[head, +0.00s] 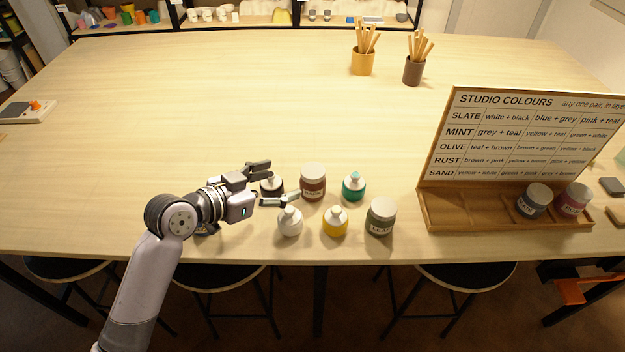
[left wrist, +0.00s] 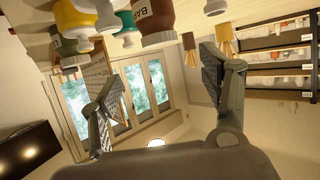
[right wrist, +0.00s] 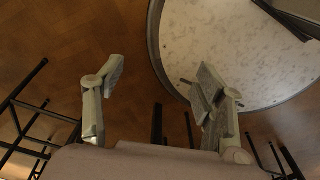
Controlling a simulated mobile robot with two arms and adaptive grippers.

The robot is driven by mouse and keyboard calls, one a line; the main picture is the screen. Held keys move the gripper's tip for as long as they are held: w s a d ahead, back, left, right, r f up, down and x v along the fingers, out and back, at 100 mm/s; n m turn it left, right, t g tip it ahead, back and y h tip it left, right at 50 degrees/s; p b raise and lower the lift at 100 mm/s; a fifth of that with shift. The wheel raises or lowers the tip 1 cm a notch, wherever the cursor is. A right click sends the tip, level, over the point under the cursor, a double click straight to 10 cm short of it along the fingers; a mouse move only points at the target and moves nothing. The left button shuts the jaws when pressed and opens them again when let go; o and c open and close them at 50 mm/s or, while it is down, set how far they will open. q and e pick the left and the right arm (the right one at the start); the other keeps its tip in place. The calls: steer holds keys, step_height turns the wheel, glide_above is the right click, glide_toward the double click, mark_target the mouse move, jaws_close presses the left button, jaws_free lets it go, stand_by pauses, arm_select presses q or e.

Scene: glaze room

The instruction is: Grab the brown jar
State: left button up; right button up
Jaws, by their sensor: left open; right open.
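The brown jar (head: 312,188) with a pale lid stands upright on the table, in the back row of a small group of jars. It also shows at the top of the left wrist view (left wrist: 153,14), upside down, with part of its label. My left gripper (head: 281,183) is open, just left of the brown jar and apart from it. A black bottle (head: 271,187) shows between its fingers in the head view, partly hidden by them. My right gripper (right wrist: 158,78) is open and empty, over the floor and a round stool seat; it is not in the head view.
A teal bottle (head: 353,188) stands right of the brown jar. White (head: 289,223) and yellow (head: 335,223) bottles and a grey-green jar (head: 381,218) stand in front. A wooden rack (head: 455,210) with a colour board (head: 530,135) is further right.

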mark_target(311, 171)
arm_select(q)
steer(key=p+x, duration=0.1)
steer(key=x, duration=0.5)
steer(key=shift+w+d, duration=0.2)
steer(key=shift+d, duration=0.1)
steer(key=shift+w+d+f, duration=0.1)
steer(key=shift+w, duration=0.05)
steer(key=p+x, duration=0.2)
steer(key=x, duration=0.2)
steer(key=shift+w+d+f, duration=0.15)
steer(key=shift+w+f, duration=0.1)
arm_select(e)
steer(key=r, duration=0.2)
steer(key=w+d+r, duration=0.1)
steer(key=shift+w+r, duration=0.1)
steer(key=shift+r, duration=0.05)
